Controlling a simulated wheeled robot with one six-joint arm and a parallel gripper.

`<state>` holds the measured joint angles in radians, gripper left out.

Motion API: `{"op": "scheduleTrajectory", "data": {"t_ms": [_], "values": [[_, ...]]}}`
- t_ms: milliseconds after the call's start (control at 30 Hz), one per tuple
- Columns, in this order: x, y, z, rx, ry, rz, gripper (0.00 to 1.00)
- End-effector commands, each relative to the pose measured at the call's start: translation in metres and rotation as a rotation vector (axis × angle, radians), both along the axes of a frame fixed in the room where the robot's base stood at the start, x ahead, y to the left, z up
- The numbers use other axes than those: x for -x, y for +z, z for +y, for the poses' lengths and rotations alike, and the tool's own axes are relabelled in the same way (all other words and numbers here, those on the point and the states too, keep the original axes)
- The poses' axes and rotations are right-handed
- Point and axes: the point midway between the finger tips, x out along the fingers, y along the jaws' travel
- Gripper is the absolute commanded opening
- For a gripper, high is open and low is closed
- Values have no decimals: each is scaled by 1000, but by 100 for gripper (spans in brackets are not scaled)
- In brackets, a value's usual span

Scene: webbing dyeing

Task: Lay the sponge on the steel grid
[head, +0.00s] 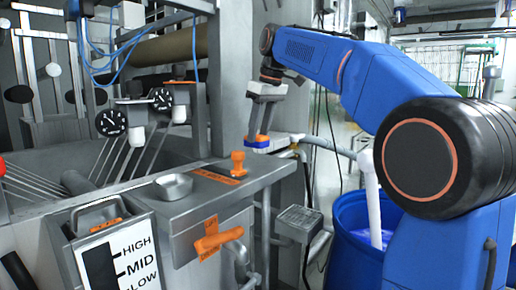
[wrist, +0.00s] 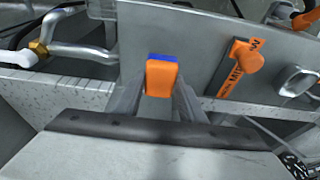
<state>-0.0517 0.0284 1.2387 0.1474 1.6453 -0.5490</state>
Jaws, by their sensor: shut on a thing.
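The sponge (head: 256,142) is a small block, blue on one side and orange on the other. My gripper (head: 258,130) is shut on it and holds it in the air, just right of the orange knob at the steel cabinet's corner. In the wrist view the sponge (wrist: 161,77) sits between the two fingers of my gripper (wrist: 160,92). The steel grid (head: 299,220) is a small grey slatted tray beside the cabinet, lower and to the right of the sponge in the head view. It looks empty. I cannot make out the grid in the wrist view.
The steel cabinet top (head: 205,187) carries an orange knob (head: 237,160) and a metal dish (head: 174,186). An orange valve handle (head: 218,240) juts from its front. A blue barrel (head: 350,245) with a white pipe (head: 371,195) stands right of the grid. Pipes run behind.

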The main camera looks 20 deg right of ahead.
Motion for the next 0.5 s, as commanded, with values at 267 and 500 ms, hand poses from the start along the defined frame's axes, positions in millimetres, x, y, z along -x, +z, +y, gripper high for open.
{"op": "scheduleTrajectory", "data": {"t_ms": [267, 500], "values": [[1, -25, 0, 0, -1, 0, 12], [0, -46, 0, 0, 0, 0, 12]]}}
